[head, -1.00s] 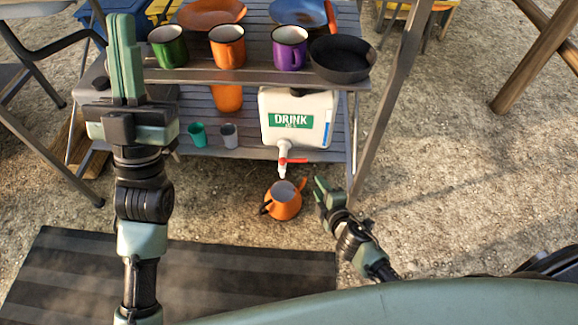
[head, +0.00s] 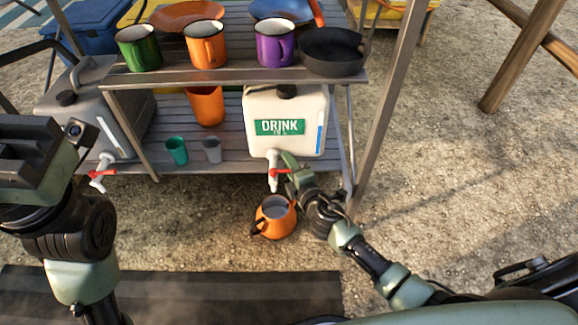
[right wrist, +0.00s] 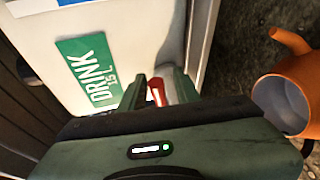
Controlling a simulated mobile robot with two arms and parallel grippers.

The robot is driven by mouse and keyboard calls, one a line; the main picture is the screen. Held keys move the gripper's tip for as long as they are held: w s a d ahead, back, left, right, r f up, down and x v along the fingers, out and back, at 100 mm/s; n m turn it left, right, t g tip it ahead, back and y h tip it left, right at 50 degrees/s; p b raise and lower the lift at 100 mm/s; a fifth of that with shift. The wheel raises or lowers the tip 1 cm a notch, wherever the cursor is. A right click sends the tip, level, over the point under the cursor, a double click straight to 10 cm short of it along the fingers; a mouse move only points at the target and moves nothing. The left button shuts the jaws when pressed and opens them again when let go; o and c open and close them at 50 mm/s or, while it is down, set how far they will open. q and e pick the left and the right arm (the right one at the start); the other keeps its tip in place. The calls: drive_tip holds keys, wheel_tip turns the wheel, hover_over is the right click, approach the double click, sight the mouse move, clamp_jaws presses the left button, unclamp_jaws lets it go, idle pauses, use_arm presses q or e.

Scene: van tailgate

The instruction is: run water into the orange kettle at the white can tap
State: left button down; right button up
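The white can (head: 285,105) with the green DRINK label stands on the lower shelf, its tap (head: 273,178) hanging over the front edge. The orange kettle (head: 283,226) is on the ground below the tap, its open top facing up; it also shows in the right wrist view (right wrist: 290,97). No stream of water shows. My right gripper (head: 289,166) is at the tap. In the right wrist view its two fingers stand apart, with the red lever (right wrist: 157,92) between them; contact is unclear. My left gripper (head: 40,165) is at the left edge, its fingertips not clearly visible.
A grey can (head: 95,100) with its own red-levered tap (head: 103,172) stands left on the lower shelf. Cups stand between the cans. Mugs and a black pan (head: 332,52) are on the upper shelf. A table leg (head: 385,110) rises right of my right gripper. Open ground lies further right.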

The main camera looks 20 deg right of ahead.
drive_tip(key=shift+w, duration=0.1)
clamp_jaws()
idle(1.4)
